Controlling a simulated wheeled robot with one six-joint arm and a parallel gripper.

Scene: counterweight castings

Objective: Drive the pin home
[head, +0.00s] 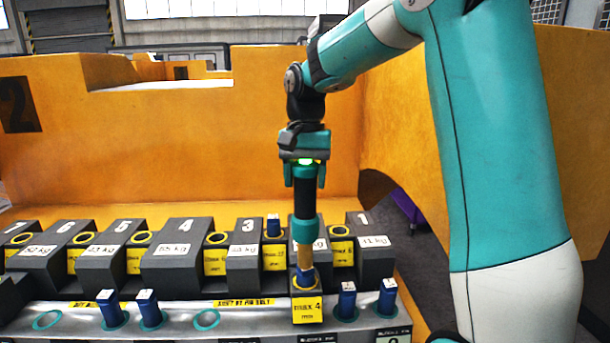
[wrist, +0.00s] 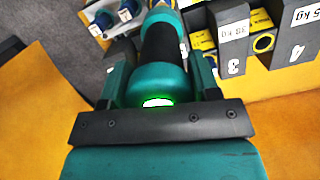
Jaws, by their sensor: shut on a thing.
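My gripper (head: 305,168) is shut on a driver tool (head: 305,197) with a black body, teal ends and a brass-coloured tip, held upright and pointing down. The wrist view also shows the tool (wrist: 160,55) between the fingers of my gripper (wrist: 162,82). Under the tip, a blue pin (head: 305,278) stands in the yellow ring of a yellow block (head: 308,310) marked "max 4 mm". The tip is at the pin's top and looks in contact, but I cannot be sure. The pin's lower part is hidden in the block.
Numbered grey counterweights (head: 185,250) with yellow ring blocks stand in a row behind. Another blue pin (head: 273,226) stands in that row. A metal rail (head: 180,328) in front holds several blue pins and has empty ringed holes. Orange walls (head: 190,150) rise behind and at the right.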

